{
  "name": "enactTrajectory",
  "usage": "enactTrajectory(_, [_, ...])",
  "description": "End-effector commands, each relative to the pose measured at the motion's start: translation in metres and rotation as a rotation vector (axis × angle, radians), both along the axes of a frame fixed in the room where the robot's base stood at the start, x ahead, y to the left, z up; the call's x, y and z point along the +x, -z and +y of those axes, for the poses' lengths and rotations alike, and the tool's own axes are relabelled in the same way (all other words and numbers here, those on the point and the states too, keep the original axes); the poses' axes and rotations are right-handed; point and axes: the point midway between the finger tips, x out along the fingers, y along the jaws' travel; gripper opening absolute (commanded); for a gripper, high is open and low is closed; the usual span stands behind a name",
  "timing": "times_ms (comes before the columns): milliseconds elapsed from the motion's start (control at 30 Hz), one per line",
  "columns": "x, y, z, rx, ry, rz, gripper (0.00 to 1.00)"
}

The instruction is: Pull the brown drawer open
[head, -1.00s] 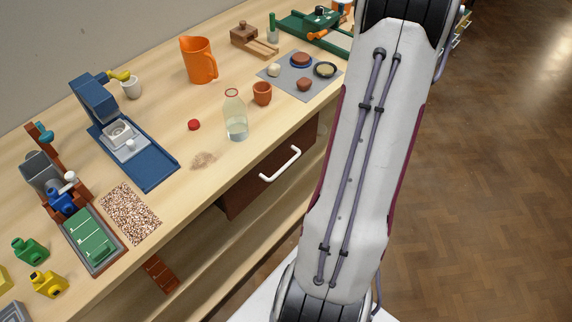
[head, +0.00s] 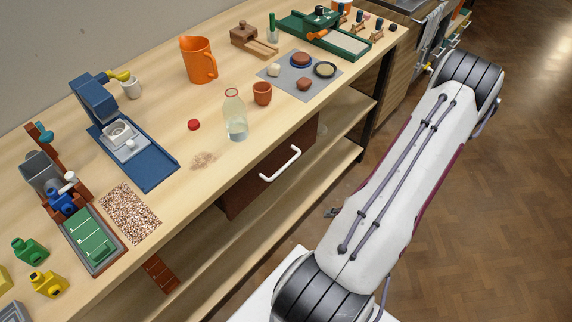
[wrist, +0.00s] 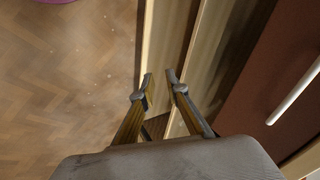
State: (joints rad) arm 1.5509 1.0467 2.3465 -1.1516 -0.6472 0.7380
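The brown drawer (head: 250,185) hangs under the worktop and looks shut. Its white bar handle (head: 280,165) runs across its front. In the wrist view the drawer front (wrist: 265,75) fills the right side, with the handle (wrist: 294,94) near the right edge. My gripper (wrist: 159,76) is open and empty, its two fingertips apart. It is to the left of the handle in the wrist view and does not touch it. In the head view only a small dark part of my gripper shows beside my arm; the rest is hidden.
The worktop (head: 165,215) above the drawer holds a glass bottle (head: 235,115), a terracotta cup (head: 262,93) and an orange jug (head: 198,60). A lower shelf (head: 235,255) runs below. The wooden floor (head: 480,210) in front is clear.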

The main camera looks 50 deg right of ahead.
Motion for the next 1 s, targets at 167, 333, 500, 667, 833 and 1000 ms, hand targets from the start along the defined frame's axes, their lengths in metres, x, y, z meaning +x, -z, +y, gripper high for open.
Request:
enactTrajectory(167, [0.028,-0.008,0.012,0.057,0.051,-0.183,0.14])
enactTrajectory(333, [0.059,-0.033,0.019,0.113,0.077,-0.362,0.14])
enactTrajectory(500, [0.083,-0.072,0.02,0.168,0.098,-0.54,0.14])
enactTrajectory(667, [0.098,-0.109,0.021,0.237,0.123,-0.684,0.14])
enactTrajectory(833, [0.104,-0.132,0.018,0.3,0.166,-0.773,0.14])
enactTrajectory(1000, [0.104,-0.134,0.017,0.327,0.187,-0.78,0.14])
